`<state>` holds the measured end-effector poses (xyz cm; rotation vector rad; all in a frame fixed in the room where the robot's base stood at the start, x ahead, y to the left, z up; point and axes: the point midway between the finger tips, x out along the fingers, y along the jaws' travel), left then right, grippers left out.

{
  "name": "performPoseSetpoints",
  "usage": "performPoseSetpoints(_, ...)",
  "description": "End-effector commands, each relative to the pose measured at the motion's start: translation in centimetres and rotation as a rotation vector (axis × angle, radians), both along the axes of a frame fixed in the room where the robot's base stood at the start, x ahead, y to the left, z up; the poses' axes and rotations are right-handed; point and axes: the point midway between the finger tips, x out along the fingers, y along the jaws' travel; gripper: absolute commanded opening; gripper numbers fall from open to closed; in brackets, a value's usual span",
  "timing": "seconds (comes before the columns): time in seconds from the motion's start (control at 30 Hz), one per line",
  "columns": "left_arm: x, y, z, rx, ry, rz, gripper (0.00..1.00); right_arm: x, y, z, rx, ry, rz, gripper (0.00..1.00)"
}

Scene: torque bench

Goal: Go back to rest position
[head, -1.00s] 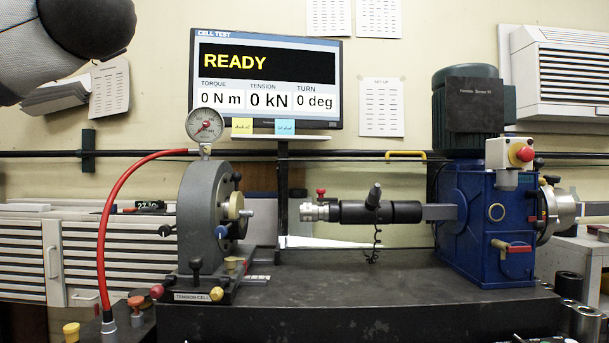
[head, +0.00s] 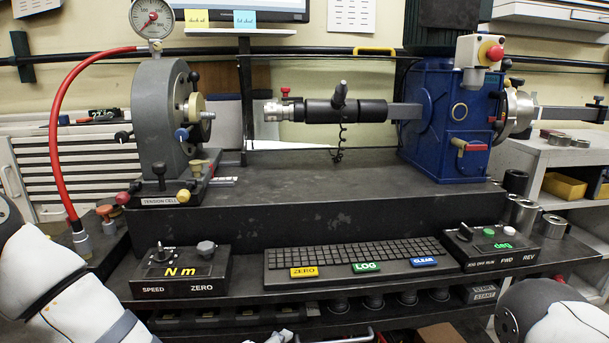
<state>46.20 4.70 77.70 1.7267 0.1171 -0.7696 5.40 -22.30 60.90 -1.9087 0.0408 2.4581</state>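My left arm shows at the lower left of the head view, white with dark bands, in front of the bench's left end. My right arm shows at the lower right, white and dark grey. Both arms are low, below the bench top, and run out of the bottom of the picture.
A black tool (head: 345,110) sticks out leftward from the gearbox. A keyboard (head: 350,258) lies on the front shelf between a speed box (head: 180,270) and a jog box (head: 490,245). A red hose (head: 57,130) curves at left. Shelves (head: 570,160) stand at right.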

Motion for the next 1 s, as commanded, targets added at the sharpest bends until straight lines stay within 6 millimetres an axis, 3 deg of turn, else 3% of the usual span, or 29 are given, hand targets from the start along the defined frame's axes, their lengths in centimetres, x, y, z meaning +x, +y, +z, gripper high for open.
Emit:
performPoseSetpoints(0.03,-3.0,0.5,-3.1,0.083,0.068,-0.074,0.38,0.2,0.0,0.2,0.000,-0.006,0.000,0.40)
performPoseSetpoints(0.1,-7.6,1.6,-7.1,0.199,0.164,-0.189,0.38,0.3,0.0,0.3,0.001,-0.010,0.000,0.40)
performPoseSetpoints(0.2,-14.7,4.1,-11.8,0.352,0.308,-0.365,0.38,0.5,0.0,0.5,0.000,-0.016,0.000,0.40)
performPoseSetpoints(0.33,-24.5,8.5,-15.6,0.519,0.502,-0.610,0.38,0.7,0.0,0.7,0.000,-0.025,0.000,0.40)
performPoseSetpoints(0.4,-29.4,11.1,-16.5,0.589,0.602,-0.741,0.38,0.8,0.0,0.8,0.000,-0.029,0.000,0.40)
performPoseSetpoints(0.5,-35.0,14.4,-16.6,0.657,0.719,-0.895,0.38,0.9,0.0,0.9,0.000,-0.033,-0.001,0.40)
performPoseSetpoints(0.6,-38.4,16.6,-16.1,0.692,0.795,-0.995,0.38,1.0,0.0,1.0,0.000,-0.035,-0.001,0.40)
performPoseSetpoints(0.7,-39.8,17.6,-15.8,0.705,0.828,-1.038,0.38,1.0,0.0,1.0,0.000,-0.036,-0.001,0.40)
performPoseSetpoints(1.0,-39.9,17.6,-15.8,0.705,0.831,-1.042,0.38,1.0,0.0,1.0,0.000,-0.035,-0.001,0.40)
